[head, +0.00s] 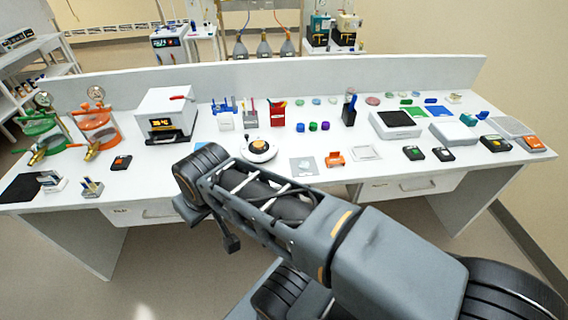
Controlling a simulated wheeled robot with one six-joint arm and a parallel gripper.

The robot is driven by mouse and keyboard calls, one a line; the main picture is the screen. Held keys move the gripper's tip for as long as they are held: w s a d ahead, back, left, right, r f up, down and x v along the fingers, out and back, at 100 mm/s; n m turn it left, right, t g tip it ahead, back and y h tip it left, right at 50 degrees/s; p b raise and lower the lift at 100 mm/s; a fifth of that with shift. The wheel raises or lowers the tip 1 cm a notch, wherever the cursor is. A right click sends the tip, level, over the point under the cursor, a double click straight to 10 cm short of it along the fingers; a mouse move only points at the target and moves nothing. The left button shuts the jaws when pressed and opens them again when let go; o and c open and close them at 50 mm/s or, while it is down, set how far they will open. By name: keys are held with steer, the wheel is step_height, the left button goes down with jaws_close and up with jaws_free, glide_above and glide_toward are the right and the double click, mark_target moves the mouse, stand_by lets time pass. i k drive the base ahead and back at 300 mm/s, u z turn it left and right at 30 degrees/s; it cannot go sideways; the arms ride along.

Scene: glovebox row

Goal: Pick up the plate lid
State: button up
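Two flat pieces near the front middle of the white bench could be the plate lid, but I cannot tell for sure. One is a pale, thin-rimmed square piece (367,152). The other is a flat grey square (303,167) to its left, with a small orange holder between them. Both lie on the bench top, and nothing touches them. My arm reaches across the lower middle in front of the bench. I cannot make out my gripper's fingers; they seem hidden by the arm links.
A round white device (259,149) stands behind my arm. A white box instrument (167,115) and orange and green clamp stands fill the left. Flat balances (454,133) and small dark devices (414,153) crowd the right. A low wall (280,75) closes the bench's back.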

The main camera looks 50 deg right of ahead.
mark_target(304, 164)
steer(key=i, duration=0.9)
steer(key=z, duration=2.25)
